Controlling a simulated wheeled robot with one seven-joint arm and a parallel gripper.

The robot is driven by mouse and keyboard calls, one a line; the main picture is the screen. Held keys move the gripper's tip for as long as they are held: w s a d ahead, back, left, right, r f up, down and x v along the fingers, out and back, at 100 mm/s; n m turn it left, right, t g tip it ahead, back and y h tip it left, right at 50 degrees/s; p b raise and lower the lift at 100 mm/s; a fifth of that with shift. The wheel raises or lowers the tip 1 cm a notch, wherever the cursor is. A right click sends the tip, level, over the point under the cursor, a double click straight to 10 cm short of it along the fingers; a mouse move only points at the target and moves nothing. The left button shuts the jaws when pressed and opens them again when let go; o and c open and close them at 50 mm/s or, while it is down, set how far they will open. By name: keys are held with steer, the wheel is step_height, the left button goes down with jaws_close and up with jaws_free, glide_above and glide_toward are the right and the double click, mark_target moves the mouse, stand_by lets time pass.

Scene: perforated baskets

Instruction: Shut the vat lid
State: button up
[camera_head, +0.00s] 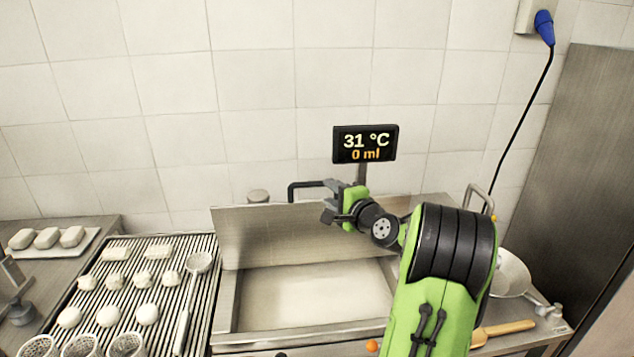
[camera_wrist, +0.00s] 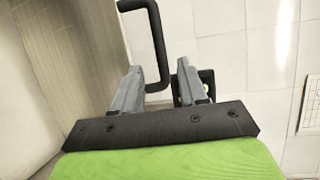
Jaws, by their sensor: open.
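The steel vat (camera_head: 228,300) stands open in the middle of the head view, with pale liquid inside. Its lid (camera_head: 265,236) is raised and stands nearly upright at the back. A black bar handle (camera_head: 305,185) sits at the lid's top edge. My gripper (camera_head: 328,203) is at the right part of this handle, with its jaws apart. In the wrist view, the handle (camera_wrist: 157,40) passes between the two fingers of my gripper (camera_wrist: 158,68), with no clear grip on it. The lid's brushed face (camera_wrist: 70,45) shows to the left there. My arm hides the vat's right front corner.
A display (camera_head: 365,144) reading 31 °C and 0 ml stands behind the lid. A slatted rack (camera_head: 205,300) with white pieces, perforated baskets (camera_head: 80,347) and a ladle (camera_head: 184,310) is at left. A bowl (camera_head: 512,273) is at right. The tiled wall is close behind.

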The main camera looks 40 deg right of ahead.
mark_target(318, 185)
steer(key=p+x, duration=0.1)
steer(key=x, duration=0.6)
steer(key=shift+w, duration=0.3)
jaws_close()
